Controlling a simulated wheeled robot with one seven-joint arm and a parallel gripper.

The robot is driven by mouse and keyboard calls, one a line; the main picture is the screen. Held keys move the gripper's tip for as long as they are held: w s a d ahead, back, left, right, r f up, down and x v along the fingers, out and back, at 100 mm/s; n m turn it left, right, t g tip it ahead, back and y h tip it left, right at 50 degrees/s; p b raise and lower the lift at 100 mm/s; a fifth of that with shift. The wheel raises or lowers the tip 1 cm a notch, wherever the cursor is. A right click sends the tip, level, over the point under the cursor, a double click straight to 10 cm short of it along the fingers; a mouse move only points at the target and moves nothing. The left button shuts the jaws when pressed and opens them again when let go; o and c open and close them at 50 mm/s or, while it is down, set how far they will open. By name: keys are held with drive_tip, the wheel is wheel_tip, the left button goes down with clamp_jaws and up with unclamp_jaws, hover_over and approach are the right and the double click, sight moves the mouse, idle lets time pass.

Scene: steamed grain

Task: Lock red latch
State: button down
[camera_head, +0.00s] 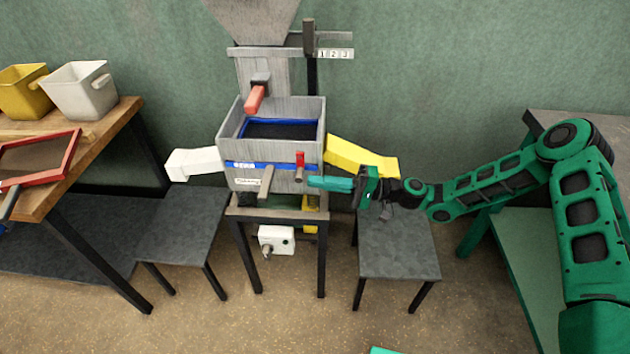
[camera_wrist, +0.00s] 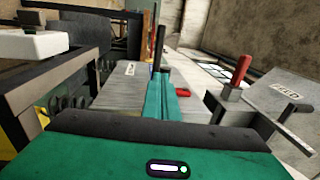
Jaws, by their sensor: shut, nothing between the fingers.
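The red latch (camera_head: 300,159) is a small red upright piece on the front of the grey machine box, at the right end of its blue band. A grey stub hangs just below it. My gripper (camera_head: 312,182) reaches in from the right, its green fingers closed together and empty. The fingertips are just below and right of the latch; I cannot tell whether they touch it. In the wrist view the closed fingers (camera_wrist: 165,82) point at the grey box, and a small red piece (camera_wrist: 182,93), which seems to be the latch, lies just right of them.
A red-handled lever (camera_head: 255,97) is above the box, and a grey handle (camera_head: 266,182) sticks out in front. A yellow chute (camera_head: 360,156) is close above my gripper; a white chute (camera_head: 196,163) is left. Low grey tables (camera_head: 398,248) stand on both sides.

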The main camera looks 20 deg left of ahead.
drive_tip(key=f+v, duration=0.1)
drive_tip(key=v, duration=1.2)
drive_tip(key=shift+s, duration=0.1)
drive_tip(key=s+d+r+m+t+h, duration=0.1)
drive_tip(key=s+d+r+h, duration=0.3)
drive_tip(key=d, duration=0.6)
drive_tip(key=s+d+r+h, duration=0.2)
drive_tip(key=d+h, duration=0.4)
drive_tip(key=d, duration=0.4)
drive_tip(key=s+d+r+m+t+h, duration=0.15)
drive_tip(key=s+d+h, duration=0.3)
drive_tip(key=d, duration=0.55)
drive_tip(key=s+d+r+m+h, duration=0.1)
drive_tip(key=s+d+r+m, duration=0.1)
drive_tip(key=s+d+r, duration=0.2)
drive_tip(key=s+d+r+m+t+h, duration=0.1)
drive_tip(key=s+d+r, duration=0.3)
drive_tip(key=s, duration=0.6)
drive_tip(key=s+d+r+m+h, duration=0.2)
drive_tip(key=s+d+r+m, duration=0.1)
drive_tip(key=s+d, duration=0.3)
drive_tip(key=shift+s+d+r, duration=0.25)
drive_tip(key=shift+s+r, duration=0.25)
drive_tip(key=shift+r, duration=0.2)
